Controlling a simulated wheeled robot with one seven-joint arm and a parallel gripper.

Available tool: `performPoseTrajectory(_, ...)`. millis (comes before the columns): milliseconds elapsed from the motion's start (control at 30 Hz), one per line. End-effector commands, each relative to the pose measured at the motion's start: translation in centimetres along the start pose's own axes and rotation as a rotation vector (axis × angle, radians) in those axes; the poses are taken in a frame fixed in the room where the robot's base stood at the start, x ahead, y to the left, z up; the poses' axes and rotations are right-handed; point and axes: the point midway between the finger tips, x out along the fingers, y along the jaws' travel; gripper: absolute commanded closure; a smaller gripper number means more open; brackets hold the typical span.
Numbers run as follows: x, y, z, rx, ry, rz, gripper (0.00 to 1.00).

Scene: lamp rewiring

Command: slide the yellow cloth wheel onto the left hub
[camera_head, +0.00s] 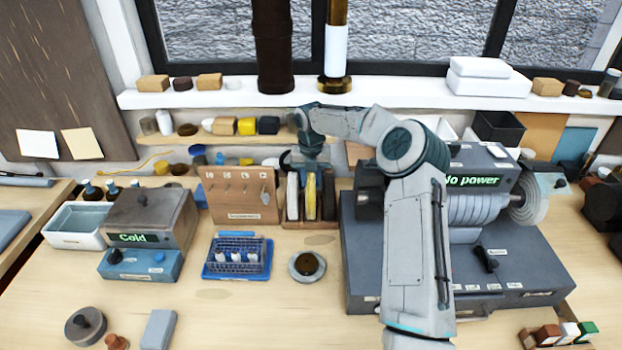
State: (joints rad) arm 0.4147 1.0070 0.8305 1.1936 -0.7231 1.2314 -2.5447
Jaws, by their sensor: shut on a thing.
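The yellow cloth wheel (311,196) stands on edge in a small wooden rack (309,224), between a pale wheel (293,196) and a dark wheel (328,196). My gripper (311,168) points down at the top of the yellow wheel and is shut on it; the fingertips are small and partly hidden. The grey polishing machine (475,208) stands to the right, with a "No power" display. My arm crosses in front of its left part. A dark part (370,190) shows at its left end; I cannot make out the left hub clearly. A pale wheel (530,198) is at its right end.
A wooden tool board (240,196) stands close to the left of the rack. The front middle of the bench is clear.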

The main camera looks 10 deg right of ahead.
Motion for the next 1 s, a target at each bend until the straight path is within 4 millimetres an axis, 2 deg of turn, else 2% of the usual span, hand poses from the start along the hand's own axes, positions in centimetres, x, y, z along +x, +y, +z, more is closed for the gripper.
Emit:
performPoseTrajectory(800,-4.7,0.0,0.0,0.000,-0.002,0.001,0.91)
performPoseTrajectory(1000,-5.0,0.0,0.0,0.000,0.000,0.000,0.91)
